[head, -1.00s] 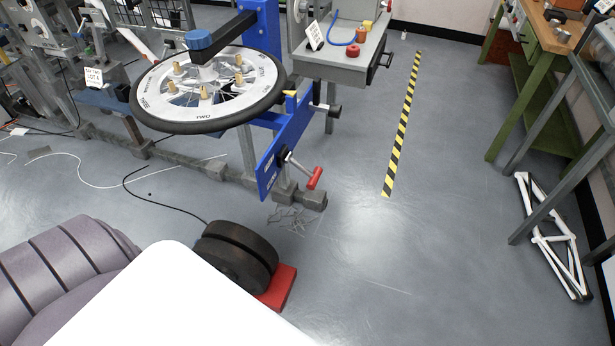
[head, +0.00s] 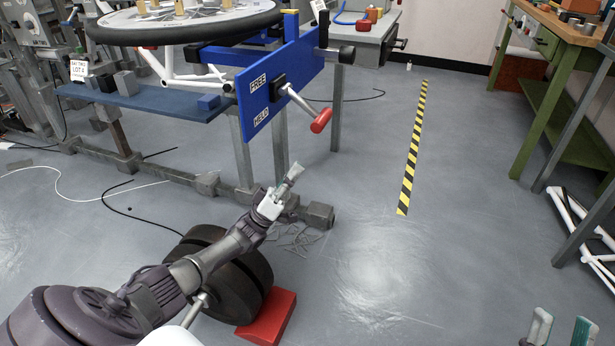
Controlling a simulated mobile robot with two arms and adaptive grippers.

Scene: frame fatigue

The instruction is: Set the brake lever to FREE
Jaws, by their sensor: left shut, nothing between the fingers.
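The brake lever (head: 300,101) is a silver rod with a red grip (head: 321,121). It pivots on a blue plate (head: 290,66) below the wheel and slants down to the right. The plate carries a FREE label (head: 258,82) above a HELD label (head: 261,116). The lever's tip sits nearer the height of HELD. My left gripper (head: 292,174) is shut and empty, below and left of the red grip and apart from it. My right gripper (head: 562,330) shows at the bottom right edge with its two fingers apart, far from the lever.
A spoked wheel (head: 185,32) lies flat above the plate. Dark round weights (head: 245,285) and a red block (head: 268,318) are on the floor beside my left arm. A grey beam (head: 320,214) runs along the floor. Floor right of the lever is clear up to the striped tape (head: 412,150).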

